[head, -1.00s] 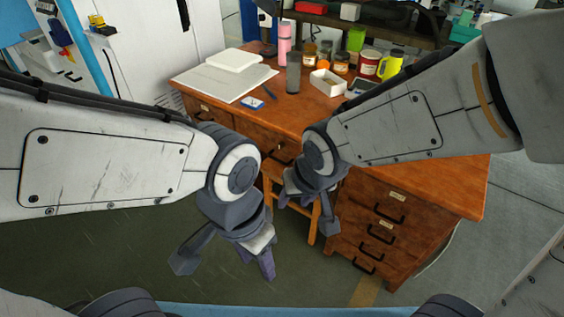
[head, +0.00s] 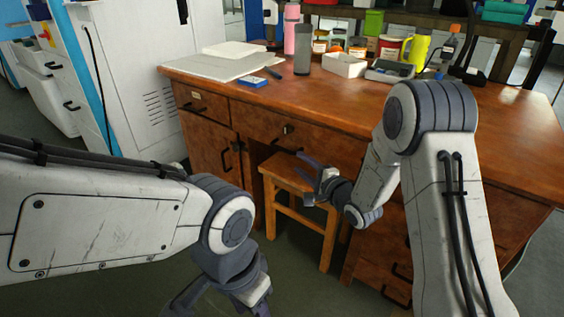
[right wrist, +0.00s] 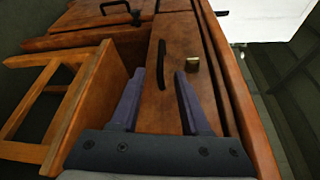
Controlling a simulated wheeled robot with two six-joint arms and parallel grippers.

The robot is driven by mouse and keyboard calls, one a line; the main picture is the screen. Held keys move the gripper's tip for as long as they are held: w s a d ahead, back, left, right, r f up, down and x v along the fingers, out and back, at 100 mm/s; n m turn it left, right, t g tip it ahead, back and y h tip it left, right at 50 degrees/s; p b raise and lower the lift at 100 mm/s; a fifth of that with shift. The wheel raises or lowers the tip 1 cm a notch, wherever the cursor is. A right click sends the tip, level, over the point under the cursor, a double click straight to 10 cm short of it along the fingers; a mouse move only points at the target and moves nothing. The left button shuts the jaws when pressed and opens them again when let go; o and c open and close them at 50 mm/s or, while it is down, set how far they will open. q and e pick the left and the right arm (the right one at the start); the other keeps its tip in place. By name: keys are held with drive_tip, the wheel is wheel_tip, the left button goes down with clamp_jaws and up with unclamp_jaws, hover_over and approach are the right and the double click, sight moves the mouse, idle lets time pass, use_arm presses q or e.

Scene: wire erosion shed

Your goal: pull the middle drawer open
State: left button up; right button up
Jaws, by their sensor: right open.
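The desk's wide middle drawer (head: 258,123) is shut, above the stool. Its dark handle (head: 288,150) and a small brass fitting show on its front. In the right wrist view the handle (right wrist: 161,63) lies ahead, between the lines of the two fingers, with the brass fitting (right wrist: 192,65) beside it. My right gripper (head: 307,178) is open and empty in front of the desk, its fingers pointing left in the head view. The fingers look short of the handle. My left gripper (head: 222,306) is open and empty, low in the head view and partly cut off.
A wooden stool (head: 300,185) stands under the middle drawer, close to my right gripper. A left drawer (head: 215,105) sits above a cupboard door (head: 205,145). A right-hand drawer stack is partly behind my right arm. Bottles, jars and a white box (head: 344,66) stand on the desktop.

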sight(285, 151)
drive_tip(key=b+x, duration=0.3)
drive_tip(key=x, duration=0.6)
drive_tip(key=shift+w, duration=0.3)
drive_tip(key=shift+w+a, duration=0.25)
drive_tip(key=shift+w, duration=0.1)
drive_tip(key=shift+c, duration=0.3)
clamp_jaws()
drive_tip(key=shift+s+d+f, duration=0.1)
drive_tip(key=shift+d, duration=0.05)
idle(0.4)
